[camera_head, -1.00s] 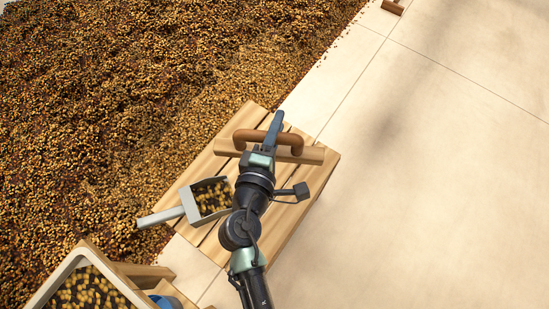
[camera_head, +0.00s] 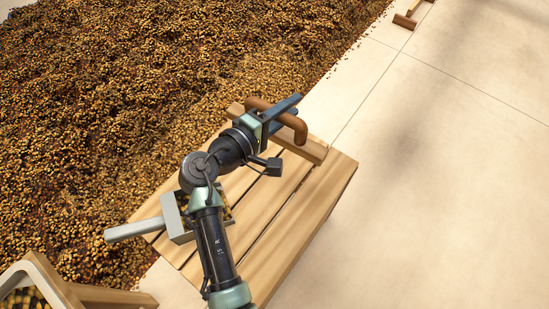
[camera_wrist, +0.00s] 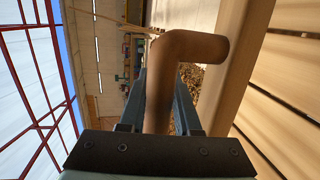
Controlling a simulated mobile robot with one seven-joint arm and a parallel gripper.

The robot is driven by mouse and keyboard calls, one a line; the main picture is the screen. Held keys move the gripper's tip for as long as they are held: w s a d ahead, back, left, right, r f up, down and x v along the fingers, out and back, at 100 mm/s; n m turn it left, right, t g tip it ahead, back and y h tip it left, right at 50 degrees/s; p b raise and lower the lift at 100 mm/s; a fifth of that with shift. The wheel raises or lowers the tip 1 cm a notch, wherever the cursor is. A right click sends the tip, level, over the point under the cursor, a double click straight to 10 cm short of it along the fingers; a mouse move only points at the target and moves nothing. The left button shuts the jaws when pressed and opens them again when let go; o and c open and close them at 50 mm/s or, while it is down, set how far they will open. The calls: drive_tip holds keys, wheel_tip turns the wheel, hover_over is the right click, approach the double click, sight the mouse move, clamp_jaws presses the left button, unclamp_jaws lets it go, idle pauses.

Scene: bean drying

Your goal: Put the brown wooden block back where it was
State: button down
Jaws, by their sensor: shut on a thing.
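The brown wooden block is a long pale-brown bar (camera_head: 309,151) with a darker, rounded, bent handle (camera_head: 298,126) on top. It lies along the far end of the slatted wooden table (camera_head: 318,200); I cannot tell whether it touches the slats. My gripper (camera_head: 284,108) is shut on the handle, its blue fingers lying across it. In the wrist view the handle (camera_wrist: 170,75) stands between the two fingers (camera_wrist: 160,100), and the bar (camera_wrist: 236,55) runs beside it on the right. My arm hides part of the bar.
A grey scoop (camera_head: 135,229) with beans lies on the table's left side, partly behind my arm. A large bean heap (camera_head: 150,90) borders the table on the left. A bin (camera_head: 40,275) stands at lower left. Pale floor (camera_head: 450,180) is clear on the right; a brown wooden tool (camera_head: 405,21) lies far off.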

drive_tip(key=shift+f+b, duration=2.75)
drive_tip(key=shift+f, duration=2.05)
drive_tip(key=shift+f, duration=0.2)
drive_tip(key=c, duration=0.6)
unclamp_jaws()
drive_tip(key=shift+f+b, duration=0.1)
drive_tip(key=shift+b, duration=0.2)
